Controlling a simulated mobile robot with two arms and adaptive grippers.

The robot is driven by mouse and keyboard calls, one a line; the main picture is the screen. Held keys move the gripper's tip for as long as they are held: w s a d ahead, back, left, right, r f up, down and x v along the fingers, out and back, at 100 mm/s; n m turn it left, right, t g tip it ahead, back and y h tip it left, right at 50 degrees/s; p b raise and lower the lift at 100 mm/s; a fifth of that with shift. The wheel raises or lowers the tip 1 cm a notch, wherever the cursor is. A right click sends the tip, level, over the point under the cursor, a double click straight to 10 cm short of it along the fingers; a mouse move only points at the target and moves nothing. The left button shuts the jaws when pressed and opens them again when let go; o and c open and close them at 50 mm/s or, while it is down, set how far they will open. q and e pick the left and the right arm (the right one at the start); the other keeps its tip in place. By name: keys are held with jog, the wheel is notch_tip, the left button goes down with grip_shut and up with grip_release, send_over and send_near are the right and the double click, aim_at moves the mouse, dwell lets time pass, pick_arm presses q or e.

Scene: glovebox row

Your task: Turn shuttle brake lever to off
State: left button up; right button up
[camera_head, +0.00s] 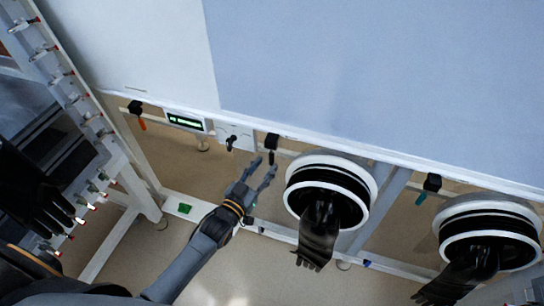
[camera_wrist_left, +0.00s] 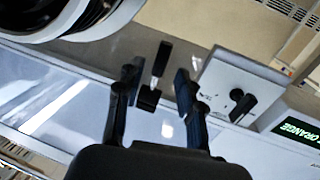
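A pale square plate (camera_head: 240,133) on the white front rail bears a black lever (camera_head: 232,142). Just right of the plate in the head view hangs a black-handled piece on a black block (camera_head: 272,143). My left gripper (camera_head: 265,167) is open and empty, below and right of the plate. In the left wrist view the black-handled piece (camera_wrist_left: 160,60) shows between its fingers (camera_wrist_left: 156,92), with no visible contact. My right gripper is not in view.
A small display (camera_head: 185,122) reading "ORANGE" in the wrist view sits left of the plate. An orange handle (camera_head: 141,123) and a teal handle (camera_head: 421,199) hang along the rail. A glove port (camera_head: 331,170) with a dangling black glove (camera_head: 318,238) is close right of my gripper.

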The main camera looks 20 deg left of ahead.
aim_at(270, 160)
pick_arm(q)
jog(key=x, duration=0.4)
jog(key=shift+w+d, duration=0.1)
jog(key=shift+w, duration=0.3)
grip_shut()
